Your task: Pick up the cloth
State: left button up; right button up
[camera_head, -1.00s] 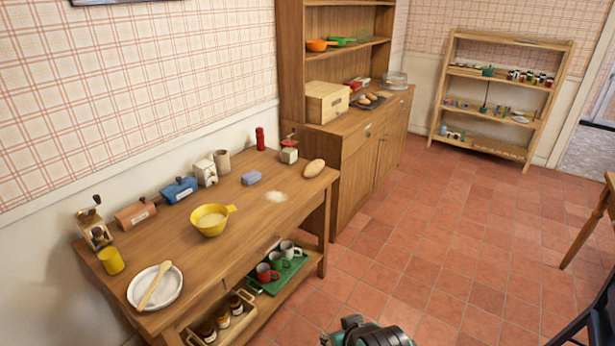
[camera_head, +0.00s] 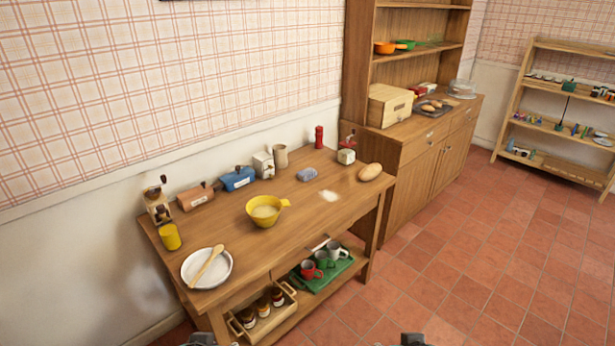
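A small folded blue-grey piece that looks like the cloth (camera_head: 307,174) lies on the wooden table (camera_head: 300,222), toward its back edge. A white powdery patch (camera_head: 330,196) is on the tabletop just in front and to the right of it. Only small dark parts of my own body show at the bottom edge of the picture. No gripper fingers can be made out, and nothing of mine is near the cloth.
Around the cloth stand a yellow bowl (camera_head: 266,210), a blue box (camera_head: 238,178), a beige cup (camera_head: 280,156), a red shaker (camera_head: 319,137), a grinder (camera_head: 346,152) and a bread loaf (camera_head: 370,172). A white plate (camera_head: 207,267) holds a wooden spoon. Tiled floor (camera_head: 480,270) is open at right.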

aim_at(305, 175)
jog(key=i+l+z, duration=0.15)
jog(key=i, duration=0.35)
jog(key=i+l+z, duration=0.15)
jog(key=i, duration=0.35)
jog(key=l, duration=0.1)
